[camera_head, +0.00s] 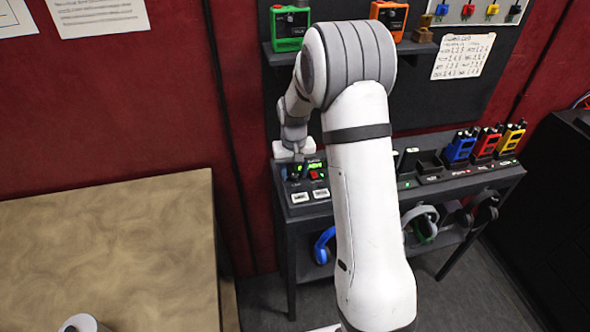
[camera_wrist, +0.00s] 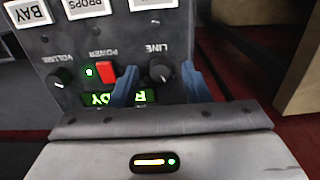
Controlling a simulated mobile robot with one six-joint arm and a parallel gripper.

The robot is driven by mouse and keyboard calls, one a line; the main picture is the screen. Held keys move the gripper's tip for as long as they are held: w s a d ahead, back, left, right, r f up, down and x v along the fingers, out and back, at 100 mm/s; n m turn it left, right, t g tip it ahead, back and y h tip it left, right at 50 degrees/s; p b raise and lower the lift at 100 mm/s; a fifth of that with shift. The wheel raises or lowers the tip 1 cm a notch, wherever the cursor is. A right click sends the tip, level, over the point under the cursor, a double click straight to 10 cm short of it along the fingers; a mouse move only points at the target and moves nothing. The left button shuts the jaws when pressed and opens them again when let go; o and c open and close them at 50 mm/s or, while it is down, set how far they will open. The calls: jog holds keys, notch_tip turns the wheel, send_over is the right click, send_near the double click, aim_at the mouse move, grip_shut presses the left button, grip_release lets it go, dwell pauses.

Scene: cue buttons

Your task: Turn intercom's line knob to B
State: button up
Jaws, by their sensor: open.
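The intercom panel (camera_head: 313,208) is a dark box at the left end of the console desk; its face shows upside down in the wrist view (camera_wrist: 85,50). Its black line knob (camera_wrist: 162,74) is under the "LINE" label. My gripper (camera_wrist: 160,78) is open, with one blue-grey finger on each side of the line knob; whether the fingers touch it I cannot tell. The knob's letter setting is not readable. In the head view my gripper (camera_head: 297,163) is over the back of the intercom and the knob is hidden.
Beside the line knob are a red power switch (camera_wrist: 106,72) with a green light and a volume knob (camera_wrist: 62,78). A green lit display (camera_wrist: 120,98) is partly hidden by a finger. Blue, red and yellow radios (camera_head: 486,145) stand to the right. Headsets hang below.

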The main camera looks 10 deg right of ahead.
jog(key=shift+f, duration=0.15)
jog(key=shift+c, duration=0.3)
grip_shut()
